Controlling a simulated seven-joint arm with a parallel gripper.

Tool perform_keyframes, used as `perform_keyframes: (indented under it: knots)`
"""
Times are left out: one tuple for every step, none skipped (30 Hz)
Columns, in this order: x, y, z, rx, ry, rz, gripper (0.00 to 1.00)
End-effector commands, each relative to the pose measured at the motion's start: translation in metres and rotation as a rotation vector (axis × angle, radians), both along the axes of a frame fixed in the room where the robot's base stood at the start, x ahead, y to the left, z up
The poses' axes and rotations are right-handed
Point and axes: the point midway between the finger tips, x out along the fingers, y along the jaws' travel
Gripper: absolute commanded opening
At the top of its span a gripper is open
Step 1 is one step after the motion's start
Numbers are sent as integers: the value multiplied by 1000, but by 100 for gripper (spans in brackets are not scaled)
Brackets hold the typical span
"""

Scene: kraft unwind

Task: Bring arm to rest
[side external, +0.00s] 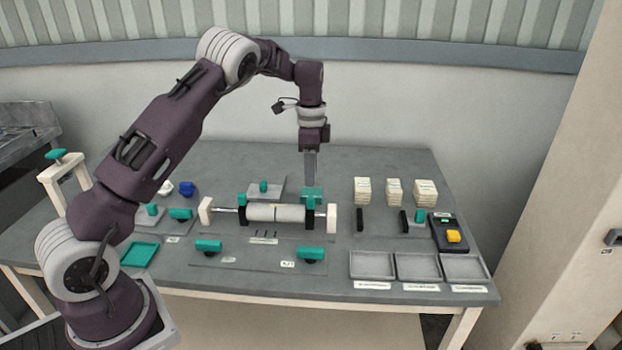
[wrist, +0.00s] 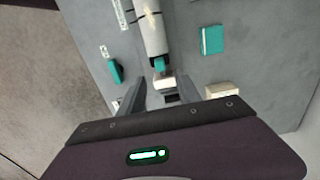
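My gripper (side external: 311,180) hangs pointing down over the right end of the roll stand, just above a teal block (side external: 313,196). In the wrist view my gripper (wrist: 160,90) has its two grey fingers apart, and I see nothing held between them. The arm is raised and bent over the table. A pale grey roll (side external: 275,213) lies across the stand on a shaft, with a white end piece (side external: 332,217) at its right. The roll also shows in the wrist view (wrist: 152,35). Whether the fingertips touch the teal block, I cannot tell.
White stacks (side external: 362,190) stand on the right of the table. Grey trays (side external: 372,265) line its front right. A dark box with a yellow button (side external: 453,236) is at the right edge. Teal-handled pieces (side external: 208,246) lie in front of the roll. The back of the table is fairly clear.

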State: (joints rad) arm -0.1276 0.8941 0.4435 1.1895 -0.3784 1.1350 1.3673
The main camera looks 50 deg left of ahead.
Motion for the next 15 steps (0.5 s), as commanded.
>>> perform_keyframes:
  knots:
    - [0,0,0,0,0,0,40]
    - [0,0,0,0,0,0,40]
    - [0,0,0,0,0,0,40]
    - [0,0,0,0,0,0,40]
    - [0,0,1,-1,-2,2,40]
    - [-2,-3,7,-4,-9,14,40]
    - [-4,-6,16,-6,-19,33,40]
    - [-8,-11,29,-13,-34,59,40]
    - [-17,-21,52,-27,-59,107,40]
    - [-26,-30,71,-38,-81,151,40]
    - [-38,-40,91,-53,-103,198,40]
    - [-58,-56,116,-74,-132,259,40]
    - [-74,-69,134,-89,-154,302,40]
    - [-91,-80,149,-103,-173,343,40]
    - [-116,-96,167,-120,-199,393,40]
